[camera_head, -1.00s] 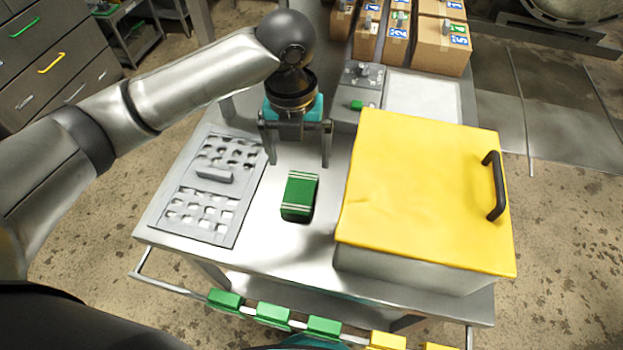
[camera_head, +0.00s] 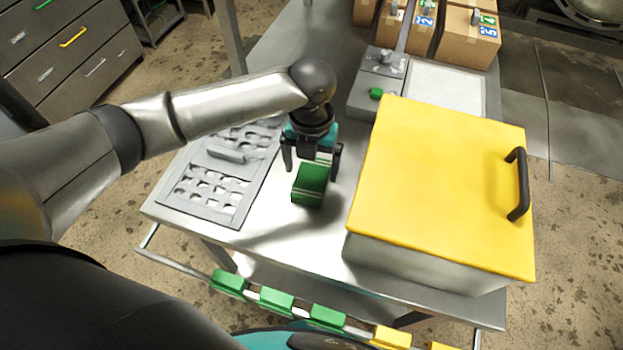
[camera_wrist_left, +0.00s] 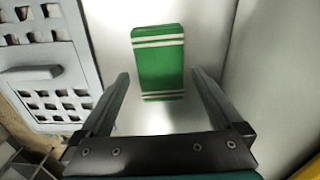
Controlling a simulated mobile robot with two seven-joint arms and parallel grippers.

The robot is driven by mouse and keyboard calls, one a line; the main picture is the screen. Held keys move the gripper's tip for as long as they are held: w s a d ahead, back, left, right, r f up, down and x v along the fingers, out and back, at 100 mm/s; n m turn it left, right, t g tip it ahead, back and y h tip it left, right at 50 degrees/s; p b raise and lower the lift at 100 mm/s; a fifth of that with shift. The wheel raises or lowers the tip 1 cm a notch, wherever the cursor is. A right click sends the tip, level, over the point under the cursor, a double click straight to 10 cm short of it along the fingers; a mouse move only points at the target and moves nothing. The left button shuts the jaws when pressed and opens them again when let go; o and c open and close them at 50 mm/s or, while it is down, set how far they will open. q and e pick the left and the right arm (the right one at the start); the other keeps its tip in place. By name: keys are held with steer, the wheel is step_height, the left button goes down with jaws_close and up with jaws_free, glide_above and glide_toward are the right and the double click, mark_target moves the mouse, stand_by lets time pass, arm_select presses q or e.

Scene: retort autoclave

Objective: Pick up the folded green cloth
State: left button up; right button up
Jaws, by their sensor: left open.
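The folded green cloth (camera_head: 310,184) with pale stripes lies on the metal table between the grey perforated tray and the yellow-lidded box. My left gripper (camera_head: 311,164) is open just above and behind the cloth in the head view. In the left wrist view the cloth (camera_wrist_left: 158,62) shows whole, ahead of and between the two open fingers (camera_wrist_left: 160,82), with no clear contact. My right gripper is not in view.
The grey perforated tray (camera_head: 217,203) lies left of the cloth. The yellow-lidded box (camera_head: 440,185) with a black handle stands close on the right. A small grey device (camera_head: 378,80) and several cardboard boxes (camera_head: 466,38) are behind. Green and yellow clips hang on the front rail.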

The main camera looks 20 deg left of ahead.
mark_target(311, 177)
arm_select(q)
step_height(311, 177, down, 3)
steer(key=shift+f, duration=0.2)
steer(key=shift+c, duration=0.2)
steer(key=c, duration=1.1)
steer(key=shift+c, duration=0.2)
steer(key=shift+r, duration=0.15)
step_height(311, 177, up, 20)
steer(key=p, duration=0.3)
